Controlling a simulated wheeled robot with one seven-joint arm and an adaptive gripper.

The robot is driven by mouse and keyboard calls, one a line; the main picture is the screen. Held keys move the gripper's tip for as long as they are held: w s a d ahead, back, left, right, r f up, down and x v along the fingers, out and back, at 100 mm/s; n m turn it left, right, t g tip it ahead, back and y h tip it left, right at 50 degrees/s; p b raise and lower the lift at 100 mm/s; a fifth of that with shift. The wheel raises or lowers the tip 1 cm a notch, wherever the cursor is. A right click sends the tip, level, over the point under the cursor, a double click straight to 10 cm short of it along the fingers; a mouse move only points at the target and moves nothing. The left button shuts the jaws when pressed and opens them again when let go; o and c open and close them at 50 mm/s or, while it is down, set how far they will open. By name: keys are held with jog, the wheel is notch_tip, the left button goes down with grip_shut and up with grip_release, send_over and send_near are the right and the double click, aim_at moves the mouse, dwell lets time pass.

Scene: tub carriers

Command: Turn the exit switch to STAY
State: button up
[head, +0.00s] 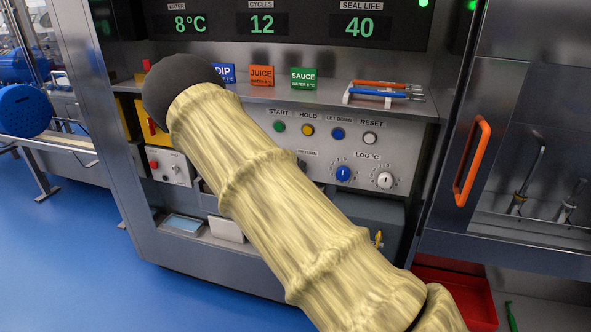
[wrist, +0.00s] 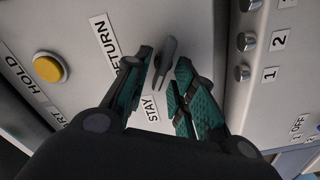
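The exit switch (wrist: 166,58) is a grey lever on the light panel in the wrist view. The RETURN label (wrist: 105,40) is to its upper left and the STAY label (wrist: 151,108) is just below it. One narrow end of the lever points down near STAY; I cannot tell which setting it is in. My gripper (wrist: 164,66) is open, its green-padded fingers on either side of the lever, with gaps visible. Contact is not clear. In the head view my arm hides the switch and gripper; part of the RETURN label (head: 307,153) shows.
The yellow HOLD button (wrist: 48,68) is left of my fingers in the wrist view; small toggles (wrist: 245,42) are to the right. In the head view, a blue knob (head: 343,174) and white knob (head: 385,180) are right of my arm. A shelf (head: 330,105) overhangs the panel.

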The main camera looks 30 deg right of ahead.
dwell(0.3)
jog(key=v, duration=1.2)
jog(key=shift+f, duration=0.1)
jog(key=s+a+f+g+y, duration=0.35)
jog(key=s+f, duration=0.55)
jog(key=f, duration=0.4)
jog(key=s+a+f+g+y, duration=0.2)
jog(key=s+f+y, duration=0.2)
jog(key=s+f, duration=0.7)
jog(key=s+a+f+m+g+y, duration=0.1)
jog(key=s+a+f+g+y, duration=0.1)
jog(key=s, duration=0.6)
jog(key=s+a+f+g+y, duration=0.2)
jog(key=s+a+f, duration=0.3)
jog(key=s+a, duration=0.2)
jog(key=s+a+f+m+g+y, duration=0.1)
jog(key=s+a+f, duration=0.3)
jog(key=s, duration=0.7)
jog(key=shift+a+m+g+y, duration=0.2)
jog(key=shift+m+g+y, duration=0.1)
jog(key=shift+g+y, duration=0.35)
